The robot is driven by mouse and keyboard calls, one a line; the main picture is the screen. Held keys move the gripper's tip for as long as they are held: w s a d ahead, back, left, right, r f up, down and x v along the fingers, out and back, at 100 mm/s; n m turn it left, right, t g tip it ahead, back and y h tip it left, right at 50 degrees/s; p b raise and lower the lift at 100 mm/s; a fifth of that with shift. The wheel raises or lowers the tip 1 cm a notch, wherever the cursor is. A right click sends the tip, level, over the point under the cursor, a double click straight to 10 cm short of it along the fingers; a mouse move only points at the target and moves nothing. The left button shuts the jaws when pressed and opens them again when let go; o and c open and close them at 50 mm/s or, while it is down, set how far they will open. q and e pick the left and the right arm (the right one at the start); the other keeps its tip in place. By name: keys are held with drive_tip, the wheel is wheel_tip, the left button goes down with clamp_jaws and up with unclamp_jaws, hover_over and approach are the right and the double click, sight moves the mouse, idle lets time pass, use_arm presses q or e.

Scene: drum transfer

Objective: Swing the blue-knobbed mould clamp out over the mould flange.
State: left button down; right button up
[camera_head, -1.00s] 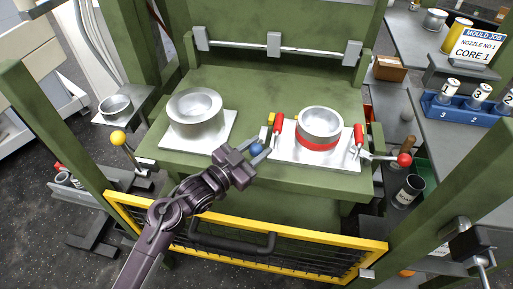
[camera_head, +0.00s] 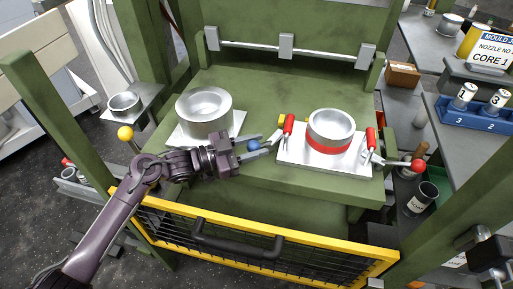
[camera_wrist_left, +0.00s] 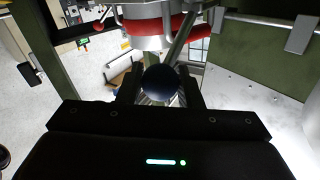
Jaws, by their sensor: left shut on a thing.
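The blue knob (camera_head: 254,145) of the mould clamp is between the fingers of my left gripper (camera_head: 256,147). In the left wrist view the dark knob (camera_wrist_left: 161,84) sits between the two jaws, which are shut on it. The clamp's lever runs from the knob toward a red clamp part (camera_head: 289,125) at the left of the mould. The silver mould (camera_head: 331,127) with a red band stands on a bright plate (camera_head: 310,164). The band also shows in the left wrist view (camera_wrist_left: 185,27). My right gripper is not in view.
A second silver ring (camera_head: 205,108) stands on a plate at the left of the green press bed. A red-knobbed lever (camera_head: 417,165) sticks out at the right. A yellow-framed guard (camera_head: 270,250) runs along the front. A yellow knob (camera_head: 125,133) stands at the left.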

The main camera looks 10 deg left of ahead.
use_arm(q)
drive_tip(key=c, duration=1)
unclamp_jaws()
drive_tip(key=shift+c, duration=0.2)
drive_tip(key=b+v, duration=0.1)
drive_tip(key=v, duration=0.6)
drive_tip(key=shift+s+a, duration=0.2)
drive_tip(key=shift+a, duration=0.15)
